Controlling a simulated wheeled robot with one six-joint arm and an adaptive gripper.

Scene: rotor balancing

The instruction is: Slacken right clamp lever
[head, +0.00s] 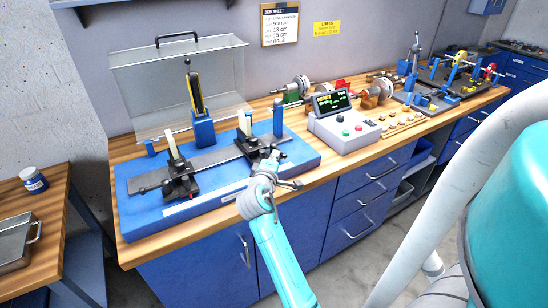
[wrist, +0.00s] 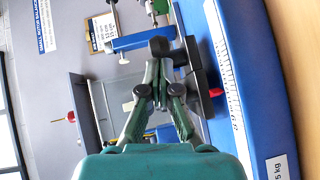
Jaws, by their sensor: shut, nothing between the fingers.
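The balancing stand is a blue base (head: 140,218) on the bench with a grey rail along it. The right support (head: 244,124), with a pale upright and black clamp block, stands toward the rail's right end. My gripper (head: 273,160) is in front of this support and hides part of its clamp. In the wrist view my gripper (wrist: 158,66) is shut and empty. A round black knob (wrist: 160,46), seemingly the right clamp lever's end, shows just beyond the fingertips; I cannot tell whether they touch. A dark clamp block (wrist: 198,75) and a red tip (wrist: 217,92) are beside it.
The left support (head: 176,160) and its black clamp stand on the same rail. A clear cover (head: 130,85) is behind. A grey control box (head: 345,135) with a lit display stands to the right. Rotors and tools fill the bench farther right.

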